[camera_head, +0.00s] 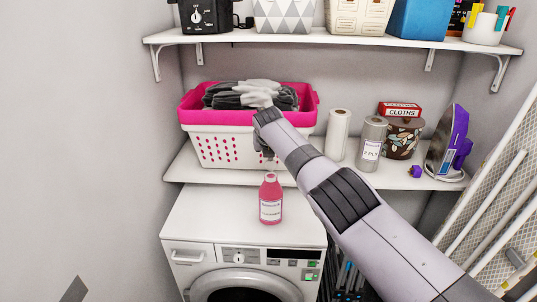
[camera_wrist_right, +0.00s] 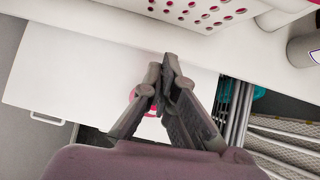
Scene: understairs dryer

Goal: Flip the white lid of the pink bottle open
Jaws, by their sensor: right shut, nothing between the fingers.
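The pink bottle (camera_head: 270,204) stands upright on the white top of the dryer (camera_head: 205,215), with a pale label on its front. My right gripper (camera_head: 264,151) is above the bottle, in front of the laundry basket, pointing down. In the right wrist view its fingers (camera_wrist_right: 168,72) are shut and empty. A bit of the pink bottle (camera_wrist_right: 132,95) shows behind them, mostly hidden, so its lid cannot be seen there. My left gripper is not in view.
A pink-rimmed white basket (camera_head: 215,147) with grey cloths stands on the shelf behind the dryer. Paper rolls (camera_head: 338,135), a patterned pot and a purple iron (camera_head: 448,145) stand to its right. The dryer top around the bottle is clear.

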